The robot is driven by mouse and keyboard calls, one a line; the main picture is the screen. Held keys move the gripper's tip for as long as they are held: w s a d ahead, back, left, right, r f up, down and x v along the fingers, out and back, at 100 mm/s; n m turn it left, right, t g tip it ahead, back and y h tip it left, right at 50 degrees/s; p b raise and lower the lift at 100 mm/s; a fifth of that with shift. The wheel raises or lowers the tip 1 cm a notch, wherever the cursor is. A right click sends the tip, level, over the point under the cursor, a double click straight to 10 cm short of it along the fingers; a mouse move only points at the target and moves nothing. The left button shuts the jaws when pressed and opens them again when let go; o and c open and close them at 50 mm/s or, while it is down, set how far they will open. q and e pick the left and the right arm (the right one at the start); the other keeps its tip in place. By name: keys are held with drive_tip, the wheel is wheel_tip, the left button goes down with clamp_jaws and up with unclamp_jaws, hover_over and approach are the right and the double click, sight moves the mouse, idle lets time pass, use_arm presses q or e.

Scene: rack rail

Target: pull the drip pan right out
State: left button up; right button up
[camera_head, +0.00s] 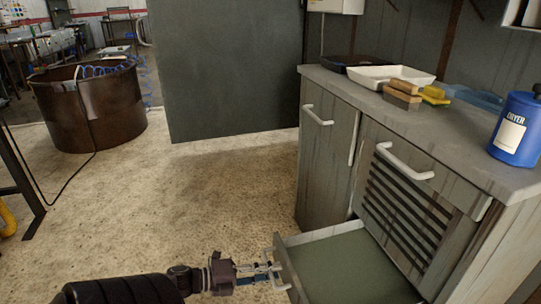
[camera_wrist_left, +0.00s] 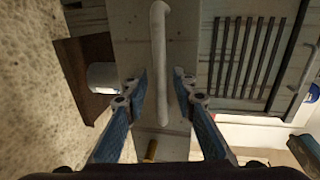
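The drip pan (camera_head: 345,265) is a shallow grey tray with a greenish floor, standing out from under the louvred door of the grey cabinet. My left gripper (camera_head: 268,268) is at the front of the pan, by its pale handle. In the left wrist view the pan's handle (camera_wrist_left: 160,50) is a whitish bar that runs between the two blue fingers of the gripper (camera_wrist_left: 161,88). A gap shows between the bar and each fingertip, so the fingers look open around it. My right gripper is in neither view.
The cabinet top (camera_head: 470,150) holds a white tray (camera_head: 388,76), brushes (camera_head: 403,92), a yellow sponge (camera_head: 434,95) and a blue canister (camera_head: 518,130). A dark grey panel (camera_head: 230,70) stands behind. The concrete floor (camera_head: 180,205) left of the pan is clear. A rusty tub (camera_head: 92,112) stands farther off.

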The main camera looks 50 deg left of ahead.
use_arm(q)
drive_tip(key=v, duration=1.2)
idle(0.6)
